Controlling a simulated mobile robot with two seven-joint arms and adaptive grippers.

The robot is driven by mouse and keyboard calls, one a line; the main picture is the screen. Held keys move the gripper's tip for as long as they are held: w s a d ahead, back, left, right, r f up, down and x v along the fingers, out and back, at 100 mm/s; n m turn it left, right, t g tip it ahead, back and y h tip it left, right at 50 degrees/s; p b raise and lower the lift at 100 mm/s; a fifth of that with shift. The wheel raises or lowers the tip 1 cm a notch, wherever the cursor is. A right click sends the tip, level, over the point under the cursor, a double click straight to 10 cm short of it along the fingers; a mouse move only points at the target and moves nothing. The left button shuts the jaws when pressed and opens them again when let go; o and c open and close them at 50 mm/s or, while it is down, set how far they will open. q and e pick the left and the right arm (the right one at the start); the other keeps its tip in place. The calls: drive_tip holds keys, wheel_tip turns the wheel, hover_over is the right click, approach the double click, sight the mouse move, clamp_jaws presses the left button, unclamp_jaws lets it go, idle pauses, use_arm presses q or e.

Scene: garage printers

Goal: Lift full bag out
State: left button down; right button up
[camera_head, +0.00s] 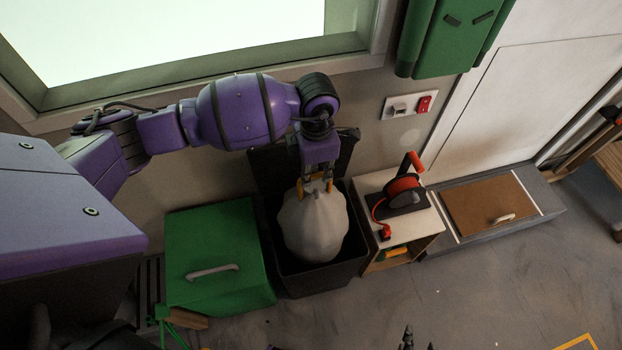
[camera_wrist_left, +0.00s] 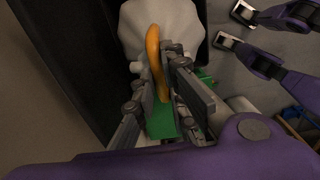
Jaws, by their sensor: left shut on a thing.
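A full, pale grey bag (camera_head: 312,228) with an orange tie at its top sits in a dark bin (camera_head: 320,284). Its lower part is hidden by the bin walls. My left gripper (camera_head: 318,184) is above the bag, shut on the orange tie. In the left wrist view, the orange tie (camera_wrist_left: 154,50) runs between the fingers of the left gripper (camera_wrist_left: 172,75), with the pale bag (camera_wrist_left: 150,25) beyond. Only the dark fingertips of my right gripper (camera_head: 420,344) show at the bottom edge of the head view. They stand apart with nothing seen between them.
A green box with a handle (camera_head: 220,250) stands left of the bin. A small cabinet (camera_head: 414,223) with a red cable reel (camera_head: 404,187) stands close on the right, before a low grey unit with a brown panel (camera_head: 490,210).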

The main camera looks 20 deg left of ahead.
use_arm(q)
wheel_tip(320, 180, up, 19)
drive_tip(key=p, duration=0.5)
drive_tip(key=shift+w+r, duration=0.2)
use_arm(e)
drive_tip(key=w+a+r, duration=0.1)
drive_tip(key=w+r, duration=0.2)
drive_tip(key=r, duration=0.2)
drive_tip(key=shift+w+a+r+t, duration=0.15)
drive_tip(key=shift+a+r+t, duration=0.1)
drive_tip(key=shift+a+t, duration=0.15)
use_arm(q)
drive_tip(key=shift+f, duration=0.1)
